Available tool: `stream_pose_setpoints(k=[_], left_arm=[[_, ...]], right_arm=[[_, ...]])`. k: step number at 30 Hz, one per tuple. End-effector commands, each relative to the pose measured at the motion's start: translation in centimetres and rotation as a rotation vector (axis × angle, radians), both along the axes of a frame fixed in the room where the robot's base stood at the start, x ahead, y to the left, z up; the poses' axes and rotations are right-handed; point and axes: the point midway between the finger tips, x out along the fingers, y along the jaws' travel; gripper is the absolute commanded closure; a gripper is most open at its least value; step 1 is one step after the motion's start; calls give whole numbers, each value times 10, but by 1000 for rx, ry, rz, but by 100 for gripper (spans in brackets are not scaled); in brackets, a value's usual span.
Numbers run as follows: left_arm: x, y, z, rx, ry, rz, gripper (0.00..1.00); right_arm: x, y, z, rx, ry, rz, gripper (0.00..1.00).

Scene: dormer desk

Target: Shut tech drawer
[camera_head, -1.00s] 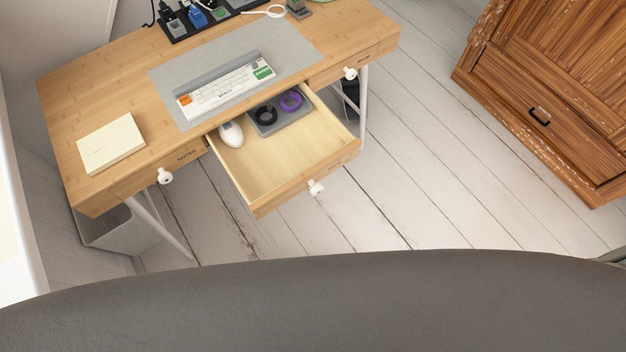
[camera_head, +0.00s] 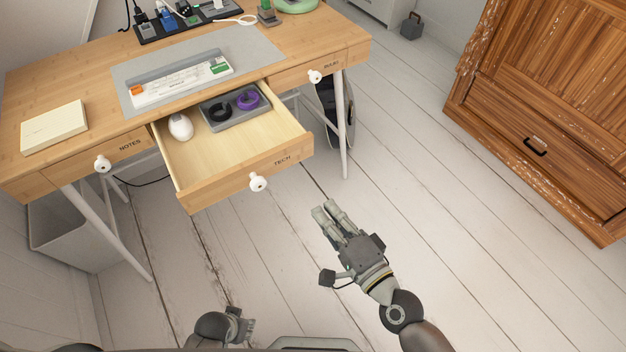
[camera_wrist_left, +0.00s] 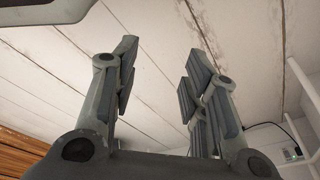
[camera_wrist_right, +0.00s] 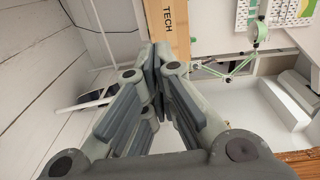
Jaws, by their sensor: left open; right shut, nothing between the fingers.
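The tech drawer (camera_head: 240,178) is pulled out from the middle of the desk, its front marked TECH with a white knob (camera_head: 258,183). It holds a white mouse, a black ring and a purple ring on a grey tray. My right gripper (camera_head: 327,208) is shut and empty, in front of the drawer and to its right, apart from it. The TECH front also shows in the right wrist view (camera_wrist_right: 167,30), ahead of the fingers. My left gripper (camera_wrist_left: 160,75) is open and empty over the floor in the left wrist view; in the head view only part of that arm shows at the bottom.
The desk (camera_head: 85,85) carries a keyboard (camera_head: 180,82) on a grey mat, a notepad (camera_head: 54,126) and a power strip. The closed notes drawer (camera_head: 130,147) is left of the tech drawer. A wooden cabinet (camera_head: 540,110) stands at right. Floor before the desk is clear.

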Motion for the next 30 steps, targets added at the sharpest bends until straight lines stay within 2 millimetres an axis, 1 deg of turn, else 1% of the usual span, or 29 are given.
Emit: stream_pose_setpoints(k=[3, 5, 8, 11, 15, 21, 27, 30], left_arm=[[3, 0, 1, 0, -3, 1, 59], [3, 0, 2, 1, -2, 0, 59], [0, 0, 0, 1, 0, 0, 59], [-2, 1, -5, 1, 4, -1, 59], [-6, 1, -11, 2, 7, -1, 59], [-7, 1, -13, 2, 6, -2, 59], [-5, 1, -12, 2, 6, -2, 59], [-5, 1, -11, 2, 6, -2, 59]], right_arm=[[-2, 4, 16, 62, -9, 6, 100], [0, 6, 19, 71, -10, 7, 100], [9, 11, 20, 72, -10, 6, 100], [23, 21, 21, 74, -9, 6, 100], [48, 38, 21, 71, -11, 6, 100], [83, 61, 20, 69, -10, 6, 100], [105, 77, 19, 67, -10, 8, 100], [111, 81, 19, 67, -9, 8, 100]])
